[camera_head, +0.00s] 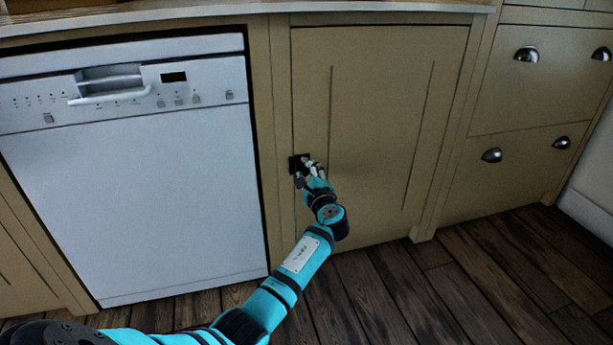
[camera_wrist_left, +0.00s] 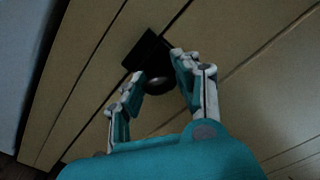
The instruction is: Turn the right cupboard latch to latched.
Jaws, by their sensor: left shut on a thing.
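The cupboard door (camera_head: 385,130) is a beige panel that looks shut in its frame. Its black latch (camera_head: 294,164) sits at the door's left edge, about mid-height. In the left wrist view the latch shows as a dark rectangular plate (camera_wrist_left: 146,48) across the seam, with a round dark knob (camera_wrist_left: 158,85) on it. My left gripper (camera_head: 306,168) is at the latch, its fingers (camera_wrist_left: 157,82) on either side of the knob and shut on it. The fingers partly hide the latch in the head view. I cannot tell the exact turn of the knob. My right gripper is not in view.
A white dishwasher (camera_head: 140,190) stands left of the cupboard. Drawers with metal cup pulls (camera_head: 492,155) are to the right. A countertop edge (camera_head: 230,10) runs above. The dark wooden floor (camera_head: 440,285) in front is clear.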

